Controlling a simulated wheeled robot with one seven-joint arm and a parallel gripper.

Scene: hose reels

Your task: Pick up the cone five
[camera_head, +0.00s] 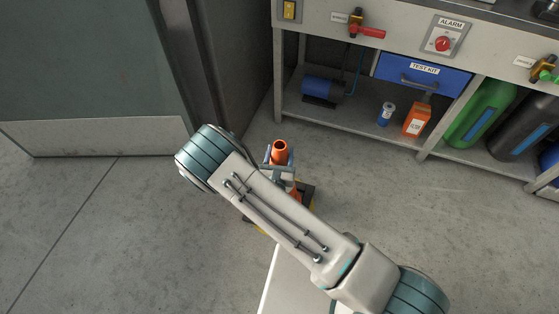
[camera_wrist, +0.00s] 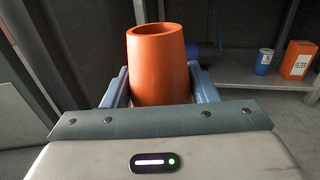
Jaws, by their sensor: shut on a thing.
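An orange cone (camera_head: 279,152) with an open round top shows beyond my forearm in the head view. In the wrist view the cone (camera_wrist: 158,66) stands upright between the two blue-grey fingers of my gripper (camera_wrist: 160,88). The gripper is shut on the cone; in the head view the gripper (camera_head: 280,167) is partly hidden by my arm. The cone's lower part is hidden by the gripper body in the wrist view and mostly by my arm in the head view. I cannot read any number on it.
A workbench with a lower shelf (camera_head: 350,125) stands at the upper right, holding a blue motor (camera_head: 322,88), a blue can (camera_head: 386,113), an orange filter box (camera_head: 417,120) and gas cylinders (camera_head: 480,112). A dark door (camera_head: 85,65) is at the left. The floor at lower left is clear.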

